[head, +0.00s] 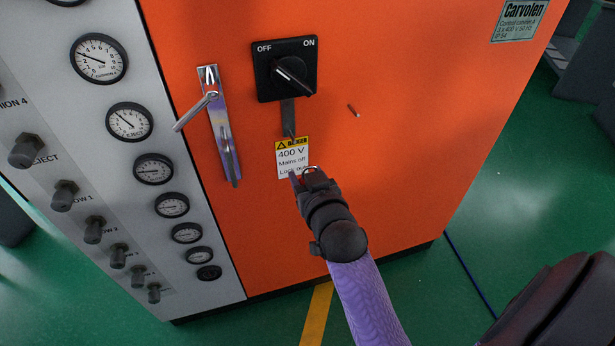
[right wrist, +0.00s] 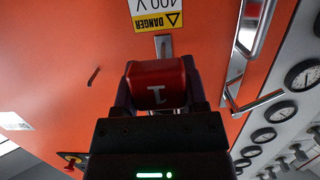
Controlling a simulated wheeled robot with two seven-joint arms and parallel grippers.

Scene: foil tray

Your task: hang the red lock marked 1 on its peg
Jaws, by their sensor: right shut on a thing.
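The red lock marked 1 (right wrist: 157,86) shows in the right wrist view, upside down there, between the two dark fingers of my right gripper (right wrist: 158,100). The gripper is shut on it. In the head view my right gripper (head: 304,178) is in front of the orange cabinet, at the lower edge of the warning tag, and hides most of the lock. A short thin peg (head: 353,110) sticks out of the orange panel, up and to the right of the gripper. It also shows in the right wrist view (right wrist: 93,76). The peg is bare. My left gripper is not in view.
A black OFF/ON rotary switch (head: 285,69) has a metal strip (head: 289,116) below it, with the 400 V tag (head: 293,158) hanging there. A metal door handle (head: 220,125) juts out on the left. Gauges and knobs line the grey panel. The orange panel around the peg is clear.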

